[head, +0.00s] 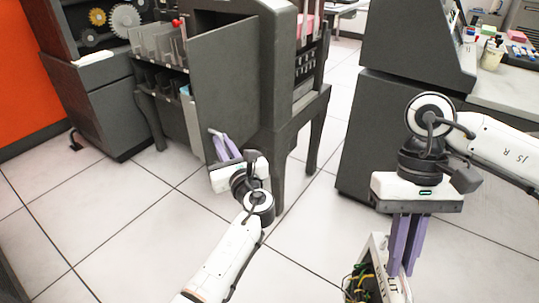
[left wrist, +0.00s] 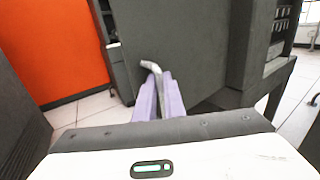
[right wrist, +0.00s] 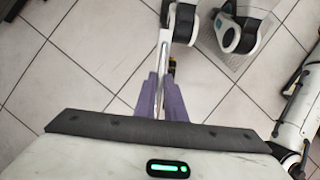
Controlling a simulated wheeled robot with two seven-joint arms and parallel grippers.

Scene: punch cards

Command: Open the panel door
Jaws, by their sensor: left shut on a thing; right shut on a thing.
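The panel door (head: 228,90) is a dark grey flat panel on the grey machine. It stands upright, its left edge beside racks and shelves. In the left wrist view the door (left wrist: 190,45) fills the upper middle. My left gripper (head: 224,145) is at the lower left of the door, its purple fingers shut on a small pale handle (left wrist: 151,67) on the door. My right gripper (head: 405,262) is low at the right, well away from the door. Its fingers are shut on a thin pale plate (right wrist: 164,50); what the plate belongs to is unclear.
The grey machine (head: 280,75) stands on legs. A dark cabinet with gears (head: 98,108) is at the left. Another dark machine (head: 385,125) and a counter (head: 508,92) with small items are at the right. The tiled floor (head: 100,215) is clear at the lower left.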

